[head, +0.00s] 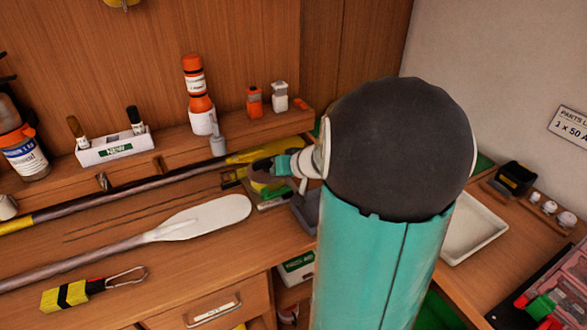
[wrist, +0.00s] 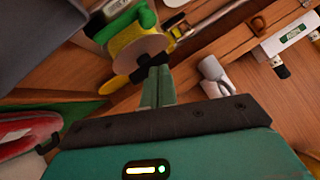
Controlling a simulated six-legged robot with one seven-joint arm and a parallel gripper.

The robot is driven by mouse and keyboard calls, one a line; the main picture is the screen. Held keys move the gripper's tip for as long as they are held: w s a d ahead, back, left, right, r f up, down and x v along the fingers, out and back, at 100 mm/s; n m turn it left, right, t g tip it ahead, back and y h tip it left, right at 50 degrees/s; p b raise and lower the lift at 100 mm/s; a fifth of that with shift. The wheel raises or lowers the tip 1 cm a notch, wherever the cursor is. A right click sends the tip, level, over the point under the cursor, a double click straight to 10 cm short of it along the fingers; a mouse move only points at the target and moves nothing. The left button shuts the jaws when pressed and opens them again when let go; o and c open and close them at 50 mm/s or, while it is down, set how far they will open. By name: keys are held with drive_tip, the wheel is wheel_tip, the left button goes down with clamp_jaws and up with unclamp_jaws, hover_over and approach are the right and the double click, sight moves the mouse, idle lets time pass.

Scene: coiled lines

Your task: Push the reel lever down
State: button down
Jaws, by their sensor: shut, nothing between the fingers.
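The reel (wrist: 138,48) shows in the wrist view as a yellow spool with a tan round face and a green part at its top. In the head view the reel (head: 266,187) sits on the bench, partly hidden by my gripper (head: 268,166). My gripper (wrist: 153,64) is shut and empty, its dark tips at the lower edge of the tan face. I cannot tell whether they touch it. I cannot make out the reel lever clearly; it may be hidden by the fingers.
A white paddle (head: 205,217) and a long pole (head: 130,190) lie left of the reel. A small grey fitting (head: 217,140) and an orange bottle (head: 198,95) stand behind. A white tray (head: 474,228) lies right of my arm.

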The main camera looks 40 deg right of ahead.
drive_tip(key=s+a+r, duration=0.1)
drive_tip(key=s+r, duration=0.5)
drive_tip(key=shift+s+a, duration=0.25)
drive_tip(key=shift+a, duration=0.1)
drive_tip(key=shift+a+r, duration=0.1)
drive_tip(key=s+a+r+n+g, duration=0.1)
drive_tip(key=s+a, duration=0.2)
drive_tip(key=a, duration=0.5)
drive_tip(key=s+a+r+n+g, duration=0.1)
drive_tip(key=s+a, duration=0.3)
drive_tip(key=a, duration=0.5)
drive_tip(key=s+a+r+n+g, duration=0.1)
drive_tip(key=s+a+n+g, duration=0.1)
drive_tip(key=a, duration=0.6)
drive_tip(key=shift+s+a+r+n+g+h, duration=0.35)
drive_tip(key=shift+s+n, duration=0.25)
drive_tip(key=shift+s, duration=0.25)
drive_tip(key=shift+d, duration=0.1)
